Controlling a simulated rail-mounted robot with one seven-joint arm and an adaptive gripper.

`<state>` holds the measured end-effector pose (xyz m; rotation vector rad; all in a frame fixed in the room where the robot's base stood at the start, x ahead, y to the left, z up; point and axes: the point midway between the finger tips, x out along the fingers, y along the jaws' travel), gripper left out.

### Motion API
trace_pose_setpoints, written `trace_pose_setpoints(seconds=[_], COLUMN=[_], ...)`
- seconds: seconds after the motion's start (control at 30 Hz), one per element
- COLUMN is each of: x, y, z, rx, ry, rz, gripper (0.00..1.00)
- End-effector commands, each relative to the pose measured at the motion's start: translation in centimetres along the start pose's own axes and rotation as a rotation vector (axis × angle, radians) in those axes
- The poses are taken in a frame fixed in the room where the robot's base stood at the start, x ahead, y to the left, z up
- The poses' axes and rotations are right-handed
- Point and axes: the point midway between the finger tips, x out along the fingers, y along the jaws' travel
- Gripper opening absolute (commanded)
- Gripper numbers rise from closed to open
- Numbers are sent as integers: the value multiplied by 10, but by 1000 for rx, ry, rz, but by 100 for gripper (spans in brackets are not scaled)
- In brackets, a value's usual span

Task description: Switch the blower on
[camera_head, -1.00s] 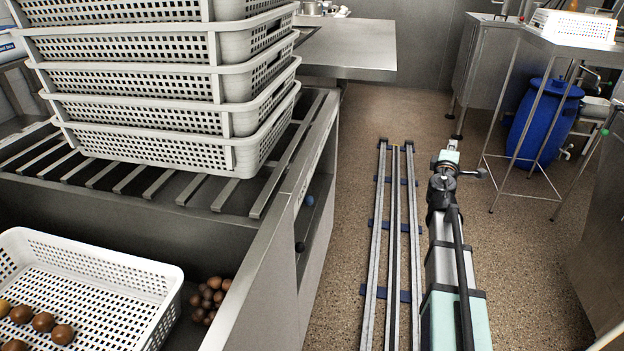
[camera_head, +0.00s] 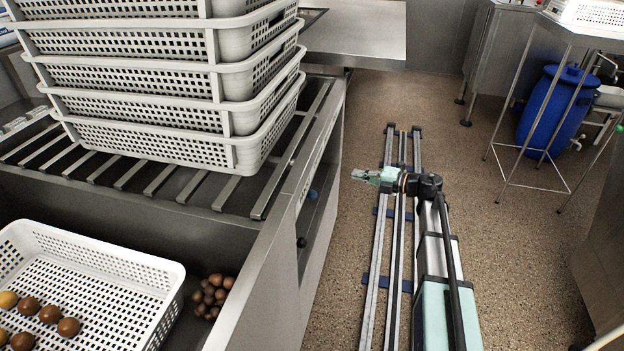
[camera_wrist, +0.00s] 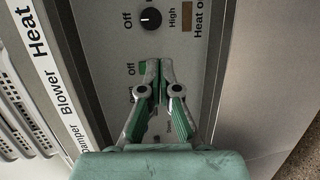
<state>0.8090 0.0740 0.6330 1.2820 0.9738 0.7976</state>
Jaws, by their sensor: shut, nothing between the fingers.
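In the wrist view my gripper (camera_wrist: 159,66) is shut and empty, its green-padded fingers in front of the control panel (camera_wrist: 206,75). A white strip (camera_wrist: 62,108) along the panel edge reads Heat, Blower and Damper. A black round heat knob (camera_wrist: 150,18) sits beyond the fingertips, with "Off" and "High" beside it. The fingers cover much of the panel near the Blower label, so the blower control cannot be made out clearly. Whether the fingertips touch the panel cannot be told. In the head view my gripper (camera_head: 362,176) points left toward the side of the metal unit (camera_head: 270,290).
Stacked white perforated baskets (camera_head: 160,145) stand on the unit's slatted top. A white basket (camera_head: 110,270) with brown balls lies lower left. Floor rails (camera_head: 372,310) run beside the unit. A blue drum (camera_head: 550,115) stands at right. The floor between is clear.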

Motion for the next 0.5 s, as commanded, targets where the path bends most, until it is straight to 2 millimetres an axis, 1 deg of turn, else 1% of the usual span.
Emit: trace_pose_setpoints(seconds=[0.03,0.1,0.2,0.33,0.5], x=[0,-2,-4,-6,-6], y=[1,2,3,4,4], z=[-11,-25,-39,-48,-50], rx=[-3,-6,-9,-11,-13], ry=[54,118,183,225,232], rz=[4,9,15,20,21], gripper=[0,0,0,0,0])
